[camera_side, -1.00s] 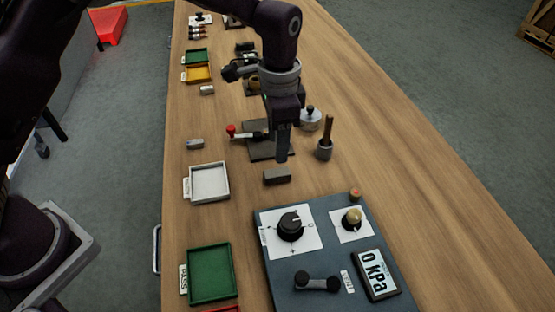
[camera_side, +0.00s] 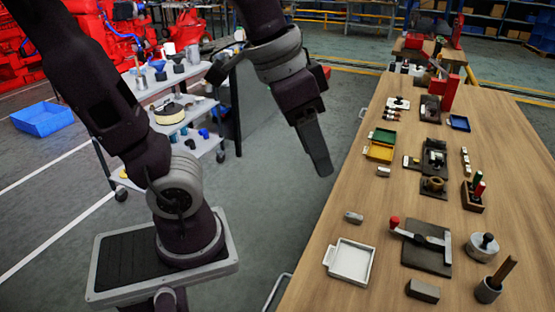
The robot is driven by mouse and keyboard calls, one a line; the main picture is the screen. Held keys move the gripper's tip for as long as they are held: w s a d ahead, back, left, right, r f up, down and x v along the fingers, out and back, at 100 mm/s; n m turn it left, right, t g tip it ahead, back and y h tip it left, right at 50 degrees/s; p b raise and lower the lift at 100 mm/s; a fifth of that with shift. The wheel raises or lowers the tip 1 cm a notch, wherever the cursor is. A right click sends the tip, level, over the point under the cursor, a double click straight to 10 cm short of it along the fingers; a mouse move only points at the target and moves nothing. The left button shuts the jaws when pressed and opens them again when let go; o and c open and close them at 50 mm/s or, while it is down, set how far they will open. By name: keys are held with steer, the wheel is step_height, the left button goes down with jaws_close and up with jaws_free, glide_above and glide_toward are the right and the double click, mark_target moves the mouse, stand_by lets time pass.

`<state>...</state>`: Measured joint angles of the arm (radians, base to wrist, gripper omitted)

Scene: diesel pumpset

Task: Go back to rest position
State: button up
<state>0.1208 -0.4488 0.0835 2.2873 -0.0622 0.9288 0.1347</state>
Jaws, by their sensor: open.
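My gripper (camera_side: 318,165) hangs at the end of my arm in the upper middle of the side view. It points down and slightly right over the grey floor, left of the wooden table's (camera_side: 320,248) edge. It is open, with nothing seen in it. The fingers overlap from this angle. It touches nothing that I can see.
On the table stand a white tray (camera_side: 350,261), a dark plate with a red-knobbed lever (camera_side: 428,246), a grey block (camera_side: 422,291), green and yellow trays (camera_side: 380,151) and a pestle in a cup (camera_side: 489,290). A shelved cart (camera_side: 187,110) stands behind my arm.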

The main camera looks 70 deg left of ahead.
steer(key=s+a+f+n+t+y, duration=0.1)
steer(key=s+a+f, duration=0.1)
steer(key=s, duration=0.4)
steer(key=shift+f+n, duration=0.15)
steer(key=shift+n, duration=0.15)
